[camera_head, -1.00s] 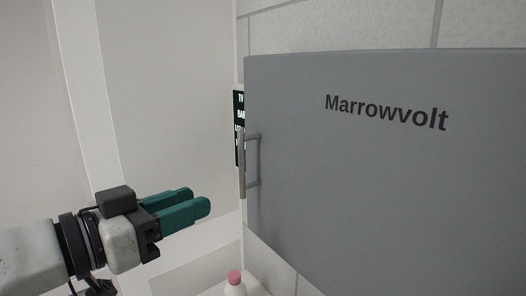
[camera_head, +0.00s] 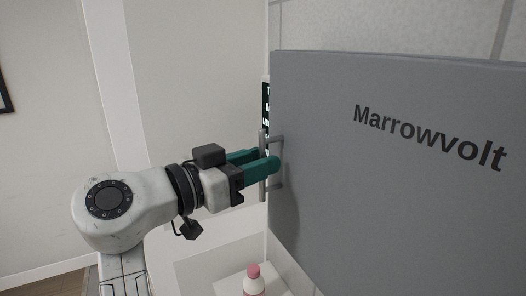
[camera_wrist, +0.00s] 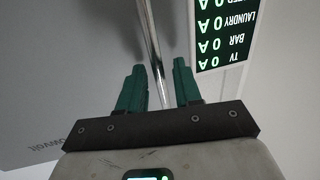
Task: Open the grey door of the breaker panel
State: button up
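The breaker panel's grey door (camera_head: 385,200), lettered "Marrowvolt", fills the right of the head view. It looks shut, though its far side is hidden. An upright metal bar handle (camera_head: 263,190) stands out from its left edge. My gripper (camera_head: 266,158) is at the handle's middle height. In the wrist view, the handle (camera_wrist: 152,45) runs between the two green fingers of my gripper (camera_wrist: 158,78). The fingers are open, one on each side of the bar, with gaps showing. The door (camera_wrist: 70,60) also shows at the left of the wrist view.
A black sign with pale green letters (camera_wrist: 224,30) is on the wall beside the door, listing TV, BAR and LAUNDRY. A white bottle with a pink cap (camera_head: 253,283) stands below the handle on a pale surface. A pale wall (camera_head: 190,80) lies behind my arm.

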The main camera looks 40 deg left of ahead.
jog(key=shift+w+d, duration=0.1)
jog(key=shift+w, duration=0.6)
jog(key=shift+c, duration=0.3)
grip_shut()
